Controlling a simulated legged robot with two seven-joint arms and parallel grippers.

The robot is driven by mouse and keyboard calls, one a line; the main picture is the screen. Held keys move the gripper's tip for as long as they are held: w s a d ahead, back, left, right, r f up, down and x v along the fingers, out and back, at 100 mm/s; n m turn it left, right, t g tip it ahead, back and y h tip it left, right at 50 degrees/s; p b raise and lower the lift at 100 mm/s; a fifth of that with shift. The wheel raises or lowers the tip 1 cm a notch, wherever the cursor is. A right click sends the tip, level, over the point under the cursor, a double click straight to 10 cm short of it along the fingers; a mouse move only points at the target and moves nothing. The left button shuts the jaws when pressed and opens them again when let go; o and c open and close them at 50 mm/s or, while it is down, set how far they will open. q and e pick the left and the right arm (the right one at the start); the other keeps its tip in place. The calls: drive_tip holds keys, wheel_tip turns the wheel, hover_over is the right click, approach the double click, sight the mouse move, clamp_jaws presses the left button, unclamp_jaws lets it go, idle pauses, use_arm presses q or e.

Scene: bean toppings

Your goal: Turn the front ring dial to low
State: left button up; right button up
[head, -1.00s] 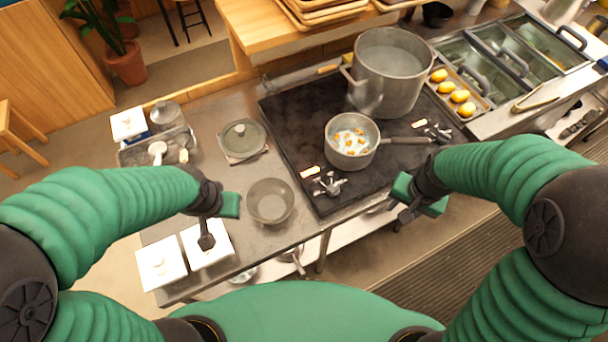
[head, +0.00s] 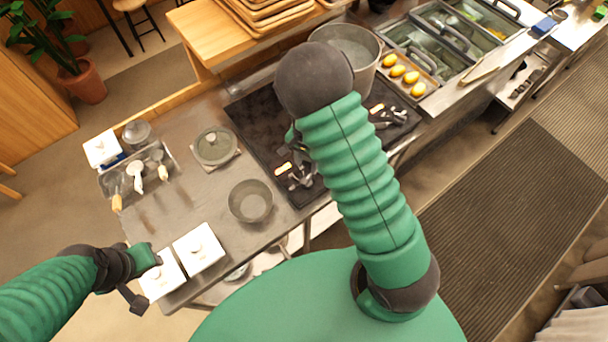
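One metal stove dial (head: 299,178) sits at the near left part of the black cooktop (head: 253,118), beside a small lit label (head: 283,168). A second dial (head: 388,117) sits to the right, beside another lit label (head: 376,109). I cannot tell which is the front ring's dial, nor read their settings. My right arm reaches up across the cooktop between the dials. Of my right gripper (head: 291,134), only a green bit shows left of the arm; its opening is hidden. My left gripper (head: 143,276) is over the white containers, far left of the dials; its opening is unclear.
A large pot (head: 352,50) stands at the back of the cooktop, partly behind my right arm. A bowl (head: 250,201), a lidded pan (head: 214,146) and white containers (head: 199,248) are on the steel counter (head: 185,205). Yellow items (head: 397,71) lie in a tray on the right.

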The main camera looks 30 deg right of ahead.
sight(306, 179)
wheel_tip(306, 179, down, 10)
drive_tip(key=shift+r+p, duration=0.2)
drive_tip(key=shift+p, duration=0.5)
drive_tip(key=shift+c, duration=0.2)
clamp_jaws()
